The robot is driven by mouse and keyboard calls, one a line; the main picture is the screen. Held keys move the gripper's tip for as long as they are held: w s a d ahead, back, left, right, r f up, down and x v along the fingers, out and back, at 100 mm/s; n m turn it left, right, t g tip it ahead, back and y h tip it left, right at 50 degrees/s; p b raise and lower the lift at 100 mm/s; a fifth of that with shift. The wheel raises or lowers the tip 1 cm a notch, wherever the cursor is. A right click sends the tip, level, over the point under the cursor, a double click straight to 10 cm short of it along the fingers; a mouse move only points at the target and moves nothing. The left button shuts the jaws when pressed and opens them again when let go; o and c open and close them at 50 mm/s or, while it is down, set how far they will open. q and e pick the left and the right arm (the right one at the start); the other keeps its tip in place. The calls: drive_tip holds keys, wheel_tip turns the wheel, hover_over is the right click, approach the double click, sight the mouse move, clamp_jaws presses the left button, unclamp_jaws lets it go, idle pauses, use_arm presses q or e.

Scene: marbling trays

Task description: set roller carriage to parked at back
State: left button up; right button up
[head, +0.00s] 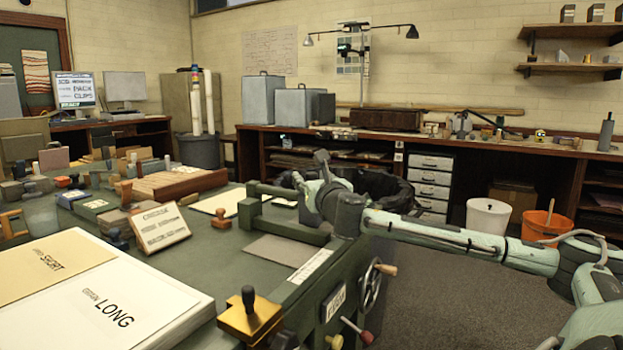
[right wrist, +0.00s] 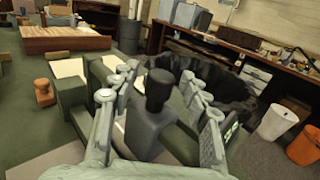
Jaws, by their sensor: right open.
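The green roller carriage (head: 285,222) spans the press bed of the green bench, partly hidden by my right arm. In the right wrist view an upright grey post with a black knob (right wrist: 159,88) stands between the fingers of my right gripper (right wrist: 152,95). The fingers are apart on either side of it, and contact cannot be made out. In the head view my right gripper (head: 308,188) is over the right end of the carriage, reaching in from the right. My left gripper is not in view.
A handwheel (head: 371,287) and a red knob (head: 366,337) stick out from the bench's right side. A black-lined bin (head: 385,187) stands behind my gripper. A white bucket (head: 488,217) and orange bucket (head: 543,227) stand on the floor. Stamps and signs crowd the bench's left.

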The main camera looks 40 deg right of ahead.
drive_tip(key=shift+w, duration=0.1)
drive_tip(key=shift+c, duration=0.2)
clamp_jaws()
